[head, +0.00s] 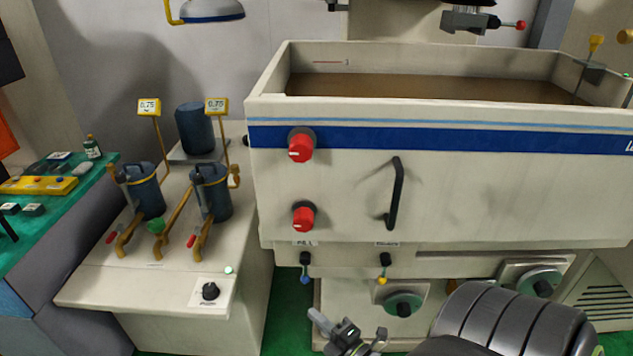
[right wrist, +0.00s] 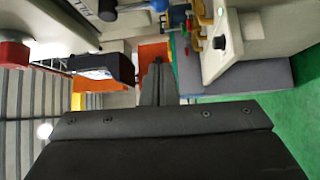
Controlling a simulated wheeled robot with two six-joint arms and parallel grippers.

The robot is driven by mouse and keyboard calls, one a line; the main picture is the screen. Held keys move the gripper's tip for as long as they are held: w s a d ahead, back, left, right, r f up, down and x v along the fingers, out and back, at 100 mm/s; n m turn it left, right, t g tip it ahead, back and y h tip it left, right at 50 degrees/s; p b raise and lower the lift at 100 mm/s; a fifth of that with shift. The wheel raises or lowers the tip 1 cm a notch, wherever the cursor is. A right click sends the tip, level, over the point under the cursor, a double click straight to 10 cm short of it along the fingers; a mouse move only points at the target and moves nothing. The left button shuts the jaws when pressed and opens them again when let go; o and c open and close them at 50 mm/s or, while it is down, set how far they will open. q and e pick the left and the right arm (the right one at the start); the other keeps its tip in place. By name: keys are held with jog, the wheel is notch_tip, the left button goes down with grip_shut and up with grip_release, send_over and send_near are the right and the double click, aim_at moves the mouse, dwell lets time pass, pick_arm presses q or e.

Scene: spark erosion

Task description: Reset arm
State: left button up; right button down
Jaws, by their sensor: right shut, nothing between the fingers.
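My right gripper (head: 350,340) is at the bottom centre of the head view, low in front of the machine's base. It is shut with nothing between its fingers. In the right wrist view its closed dark fingers (right wrist: 158,85) point up the picture, and the dark gripper body fills the bottom. My left gripper is in neither view.
The spark erosion machine's tank (head: 330,185) with red knobs (head: 301,147) and a black handle (head: 396,193) stands just beyond. Left of it is a filter unit (head: 100,285) with two dark canisters (head: 145,192). A green-topped bench (head: 85,175) stands far left.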

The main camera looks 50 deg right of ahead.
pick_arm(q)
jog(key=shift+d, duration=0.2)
pick_arm(e)
jog(key=shift+a, duration=0.1)
jog(key=s+f+m+g+h+b, duration=0.1)
jog(key=s+f+m+g, duration=0.4)
jog(key=f, duration=0.8)
jog(key=s+f+m+g, duration=0.4)
jog(key=s+f+m, duration=0.15)
jog(key=f, duration=0.75)
pick_arm(q)
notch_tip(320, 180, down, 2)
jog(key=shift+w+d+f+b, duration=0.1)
jog(key=shift+b, duration=0.5)
pick_arm(e)
jog(key=s+a+f+m+g, duration=0.3)
jog(key=s+f, duration=0.3)
jog(key=s, duration=0.3)
jog(key=s+a+f+m+g+y, duration=0.1)
jog(key=s+a+f+m+g, duration=0.2)
jog(key=s, duration=0.7)
notch_tip(320, 180, down, 4)
jog(key=shift+r+m+g, duration=0.1)
jog(key=shift+m+g, duration=0.25)
jog(key=shift+g, duration=0.85)
